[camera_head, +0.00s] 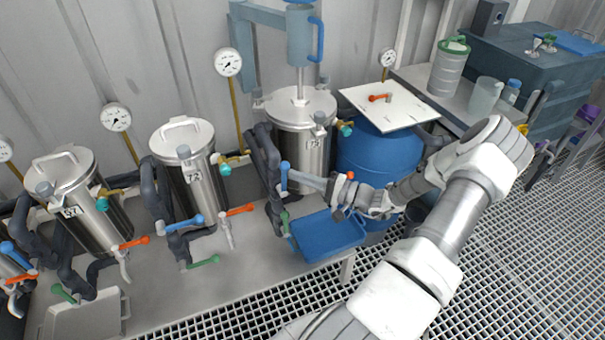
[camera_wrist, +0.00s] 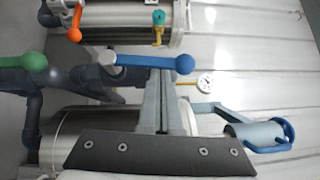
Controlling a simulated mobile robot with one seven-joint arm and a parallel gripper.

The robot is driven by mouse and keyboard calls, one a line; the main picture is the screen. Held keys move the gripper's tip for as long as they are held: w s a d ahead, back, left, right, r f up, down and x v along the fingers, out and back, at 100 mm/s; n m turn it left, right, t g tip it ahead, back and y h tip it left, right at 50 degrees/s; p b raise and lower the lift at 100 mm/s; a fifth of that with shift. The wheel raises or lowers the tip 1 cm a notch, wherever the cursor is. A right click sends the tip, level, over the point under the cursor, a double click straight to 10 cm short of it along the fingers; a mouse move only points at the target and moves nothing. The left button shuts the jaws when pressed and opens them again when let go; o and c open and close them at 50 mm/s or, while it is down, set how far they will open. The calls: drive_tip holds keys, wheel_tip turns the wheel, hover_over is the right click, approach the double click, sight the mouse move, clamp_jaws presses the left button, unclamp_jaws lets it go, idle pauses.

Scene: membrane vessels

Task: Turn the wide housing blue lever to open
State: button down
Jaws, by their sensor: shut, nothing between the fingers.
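The wide steel housing (camera_head: 301,150), labelled 73, stands right of centre in the head view. Its blue lever (camera_head: 284,177) points up the picture, with the round knob at the top. My gripper (camera_head: 292,180) reaches in from the right, and its tips are at the lever. In the wrist view the blue lever (camera_wrist: 150,62) lies across the picture, knob at right. My shut fingers (camera_wrist: 160,80) rise to its shaft from below, seemingly touching or very close; the exact contact is hidden. Nothing is held. The housing body (camera_wrist: 62,140) shows partly behind the gripper.
A green lever (camera_head: 286,220) is just below the blue one. A blue tray (camera_head: 330,238) sits under my gripper. A blue barrel (camera_head: 375,155) with a white board stands to the right. Narrower housings (camera_head: 187,165) with orange, blue and green levers stand left.

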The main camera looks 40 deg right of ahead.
drive_tip(key=shift+w+a+r, duration=0.1)
drive_tip(key=shift+a+r, duration=0.05)
drive_tip(key=shift+a, duration=0.1)
drive_tip(key=shift+d, duration=0.1)
idle(0.5)
drive_tip(key=w+d+r+v, duration=0.1)
drive_tip(key=d+v, duration=0.1)
drive_tip(key=v, duration=1)
drive_tip(key=shift+s+d+b, duration=0.15)
drive_tip(key=shift+d+b, duration=0.3)
